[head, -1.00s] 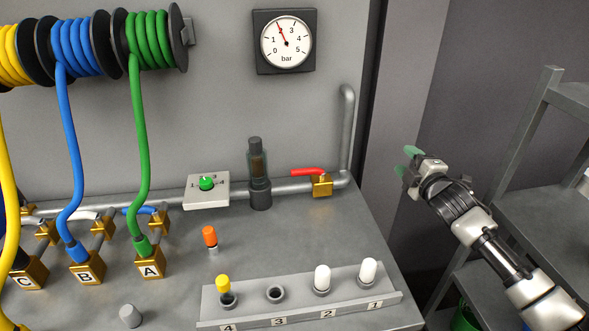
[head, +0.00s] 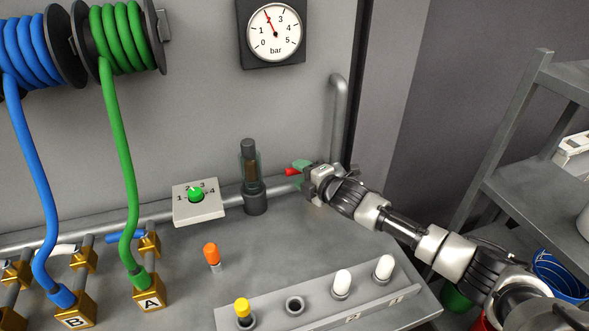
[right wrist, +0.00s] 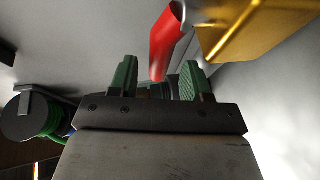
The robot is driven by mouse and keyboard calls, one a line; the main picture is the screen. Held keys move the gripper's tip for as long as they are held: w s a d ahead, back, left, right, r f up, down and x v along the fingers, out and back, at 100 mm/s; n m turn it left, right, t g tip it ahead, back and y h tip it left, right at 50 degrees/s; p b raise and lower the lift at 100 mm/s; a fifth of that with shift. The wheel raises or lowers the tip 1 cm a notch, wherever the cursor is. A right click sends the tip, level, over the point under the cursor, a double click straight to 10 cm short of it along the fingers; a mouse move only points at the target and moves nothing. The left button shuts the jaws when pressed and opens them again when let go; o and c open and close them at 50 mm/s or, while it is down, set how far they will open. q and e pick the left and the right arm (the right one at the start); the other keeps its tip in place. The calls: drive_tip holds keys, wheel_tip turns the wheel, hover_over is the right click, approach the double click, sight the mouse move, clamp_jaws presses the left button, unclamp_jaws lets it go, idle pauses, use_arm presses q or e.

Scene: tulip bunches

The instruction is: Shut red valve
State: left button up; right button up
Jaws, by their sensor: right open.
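The red valve's lever (head: 292,171) shows in the head view as a short red piece beside my right gripper (head: 301,170). The gripper and wrist hide the rest of the valve there. In the right wrist view the red lever (right wrist: 167,45) reaches down between the two green fingertips of my right gripper (right wrist: 158,66), with space on both sides. The brass valve body (right wrist: 245,32) is at the upper right of that view. The right gripper is open around or just short of the lever; which one I cannot tell. My left gripper is not in view.
A glass-sided fitting (head: 252,180) and a dial box (head: 197,202) stand left of the valve along the grey pipe (head: 338,125). The gauge (head: 274,33) hangs above. A rack with yellow and white plugs (head: 343,283) is in front. Shelving (head: 515,180) stands right.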

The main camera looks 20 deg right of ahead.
drive_tip(key=shift+x, duration=0.9)
drive_tip(key=shift+w, duration=0.2)
drive_tip(key=shift+w+a, duration=0.15)
drive_tip(key=shift+w, duration=0.05)
drive_tip(key=shift+c, duration=0.8)
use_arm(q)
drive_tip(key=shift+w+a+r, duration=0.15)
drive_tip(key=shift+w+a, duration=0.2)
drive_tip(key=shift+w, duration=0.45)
use_arm(e)
clamp_jaws()
